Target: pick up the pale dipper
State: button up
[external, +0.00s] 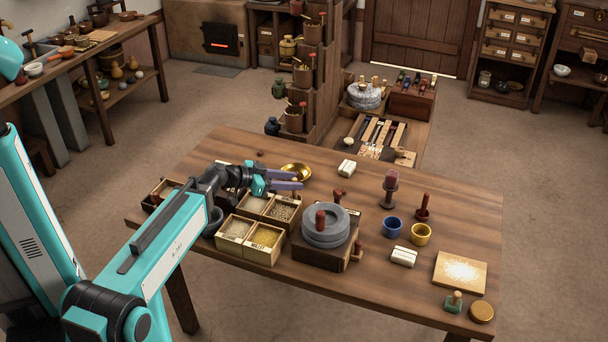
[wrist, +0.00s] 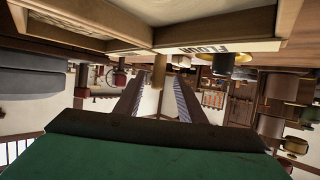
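My gripper (external: 299,180) reaches low over the table behind the grain boxes, its two purple fingers apart. In the wrist view, which is upside down, the fingers (wrist: 158,84) are spread with a gap between them. I cannot make out the dipper in the external view.
Labelled grain boxes (external: 232,247) stand in front of the gripper. A grey quern (external: 326,236) is to the right, and a brass bowl (external: 296,171) is close behind the fingers.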

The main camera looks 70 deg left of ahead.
jog(key=shift+d+r+p+x, duration=0.1)
jog(key=shift+p+x, duration=0.35)
jog(key=shift+x, duration=0.85)
jog(key=shift+d+r+p+x, duration=0.1)
jog(key=shift+p+x, duration=0.35)
jog(key=shift+x, duration=0.85)
jog(key=shift+w, duration=0.1)
grip_shut()
jog(key=shift+r, duration=0.1)
notch_tip(320, 180, up, 10)
jog(key=b, duration=0.1)
